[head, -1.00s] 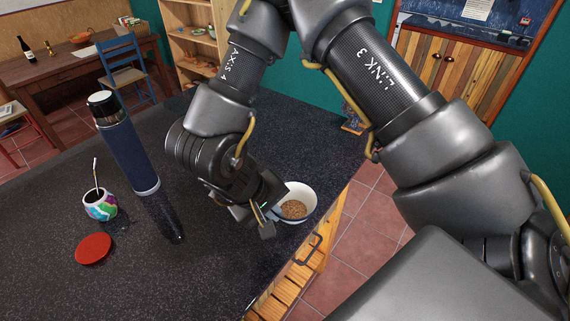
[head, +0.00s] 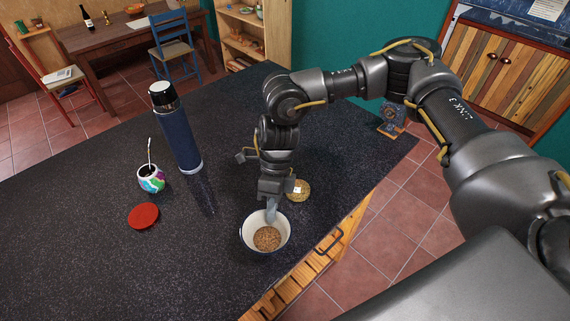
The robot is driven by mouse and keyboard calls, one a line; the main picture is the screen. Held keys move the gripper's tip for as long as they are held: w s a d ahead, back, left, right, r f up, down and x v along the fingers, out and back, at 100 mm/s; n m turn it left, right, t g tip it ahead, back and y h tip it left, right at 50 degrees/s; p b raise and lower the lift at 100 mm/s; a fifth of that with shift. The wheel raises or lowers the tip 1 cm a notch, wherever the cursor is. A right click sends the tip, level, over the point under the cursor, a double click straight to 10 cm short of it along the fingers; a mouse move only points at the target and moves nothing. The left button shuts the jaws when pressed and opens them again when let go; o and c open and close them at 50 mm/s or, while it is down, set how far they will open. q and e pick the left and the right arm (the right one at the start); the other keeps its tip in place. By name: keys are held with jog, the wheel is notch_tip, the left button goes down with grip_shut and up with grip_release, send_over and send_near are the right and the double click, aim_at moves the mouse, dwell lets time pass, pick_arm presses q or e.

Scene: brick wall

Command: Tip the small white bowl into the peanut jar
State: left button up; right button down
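The small white bowl (head: 247,236) is near the front right of the dark counter. It looks upright and holds brown granules. My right gripper (head: 271,213) points down at the bowl's far rim, with a pale finger reaching inside. It looks shut on the rim, and the bowl seems to be held above the counter. A round, golden-brown top (head: 301,193), probably the peanut jar, shows just behind and right of the bowl. My wrist hides part of it. My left gripper is not in view.
A tall dark-blue flask (head: 179,139), a colourful cup with a straw (head: 151,180) and a red disc (head: 143,215) stand to the left on the counter (head: 90,260). The counter's left front is clear.

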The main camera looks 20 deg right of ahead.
jog(key=w+d+r+m+t+p, duration=0.2)
jog(key=d+m+t+p, duration=0.1)
jog(key=m, duration=0.9)
jog(key=w+d+r+m+t+h+p, duration=0.1)
jog(key=m+t, duration=0.4)
jog(key=m, duration=0.7)
jog(key=w+d+r+p, duration=0.1)
jog(key=w+d+p, duration=0.1)
jog(key=shift+w, duration=0.35)
jog(key=shift+a+f, duration=0.15)
